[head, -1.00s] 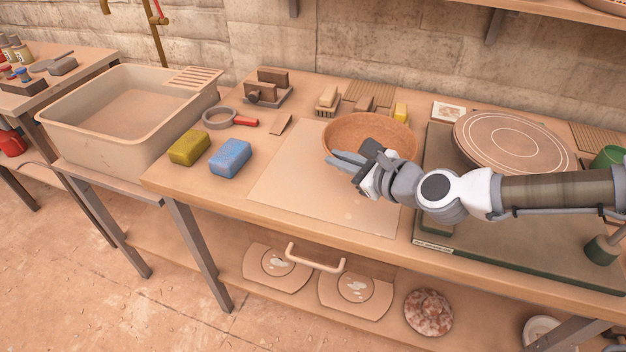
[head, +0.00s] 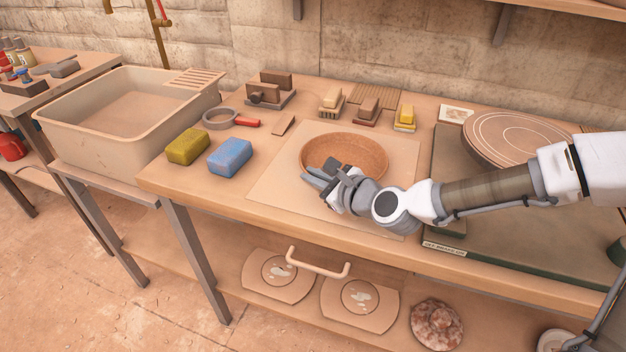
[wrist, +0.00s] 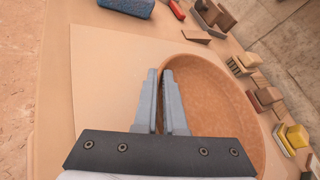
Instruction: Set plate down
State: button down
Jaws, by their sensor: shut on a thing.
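The plate (head: 350,152) is a round orange-brown dish with a raised rim. In the head view it appears level over the pale square mat (head: 275,190), inside the mat's outline. I cannot tell whether its underside touches the mat. My gripper (head: 314,178) is at the plate's front-left rim, shut on it. In the wrist view, the gripper fingers (wrist: 166,98) close on the rim of the plate (wrist: 220,105), with the bare mat (wrist: 105,85) to the left. The fingers and wrist hide part of the near rim.
A blue sponge (head: 230,157) and a yellow-green sponge (head: 187,147) lie left of the mat. Several brushes, including a yellow one (head: 405,116), stand behind it. A round ringed board (head: 520,138) lies on the right. The sink (head: 125,110) is far left.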

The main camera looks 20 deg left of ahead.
jog(key=shift+r, duration=0.1)
jog(key=c, duration=1.4)
grip_release()
jog(key=shift+f, duration=0.25)
jog(key=shift+c, duration=0.2)
jog(key=shift+o, duration=0.9)
jog(key=shift+r, duration=0.1)
